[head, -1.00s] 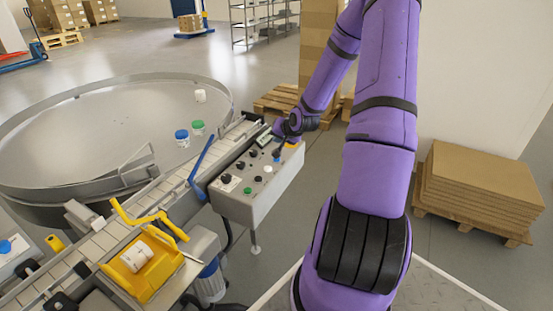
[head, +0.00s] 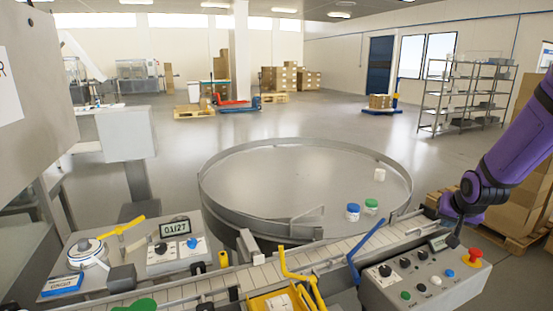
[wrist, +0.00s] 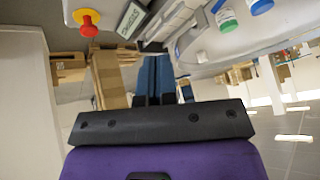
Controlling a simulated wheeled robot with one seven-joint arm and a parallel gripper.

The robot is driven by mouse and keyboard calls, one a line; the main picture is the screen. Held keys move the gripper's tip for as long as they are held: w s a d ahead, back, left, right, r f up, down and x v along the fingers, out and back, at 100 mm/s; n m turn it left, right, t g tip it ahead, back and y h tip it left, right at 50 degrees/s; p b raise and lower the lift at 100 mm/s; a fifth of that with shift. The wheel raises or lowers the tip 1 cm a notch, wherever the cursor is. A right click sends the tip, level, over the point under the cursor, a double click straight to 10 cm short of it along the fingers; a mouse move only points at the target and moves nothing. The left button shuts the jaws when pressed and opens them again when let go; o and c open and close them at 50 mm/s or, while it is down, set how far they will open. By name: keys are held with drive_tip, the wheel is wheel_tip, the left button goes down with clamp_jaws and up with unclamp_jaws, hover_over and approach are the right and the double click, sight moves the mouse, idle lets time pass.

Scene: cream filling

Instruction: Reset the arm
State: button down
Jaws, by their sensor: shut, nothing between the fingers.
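My purple arm comes in from the right in the head view. My gripper (head: 454,236) is shut and empty, and its dark fingers are small there. It hangs by the back edge of the grey control box (head: 425,290), close to the box's small display. I cannot tell whether it touches the box. The box carries black knobs, green and blue buttons and a red emergency button (head: 474,256). In the wrist view the red button (wrist: 89,22) and the display (wrist: 131,20) appear at the top, beyond the gripper's black base.
A conveyor (head: 330,252) runs left of the box, with a yellow fixture (head: 272,302) and a blue lever (head: 368,252) along it. Behind is a round turntable (head: 290,180) with blue-lidded (head: 352,212), green-lidded (head: 371,207) and white (head: 380,174) jars. A scale (head: 176,226) stands left.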

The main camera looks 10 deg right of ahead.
drive_tip(key=s+a+r+n, duration=0.2)
drive_tip(key=s+a+r, duration=0.2)
drive_tip(key=a+r, duration=0.45)
drive_tip(key=s+a+r+n, duration=0.1)
drive_tip(key=s+a+r, duration=0.3)
drive_tip(key=s, duration=0.3)
drive_tip(key=s+a+r+n+g+y, duration=0.1)
drive_tip(key=s+a+r+n, duration=0.1)
drive_tip(key=s+a+r, duration=0.2)
drive_tip(key=s+a+r+n+y, duration=0.1)
drive_tip(key=s+a+r, duration=0.3)
drive_tip(key=s, duration=0.6)
drive_tip(key=shift+s+a, duration=0.35)
drive_tip(key=shift+a, duration=0.35)
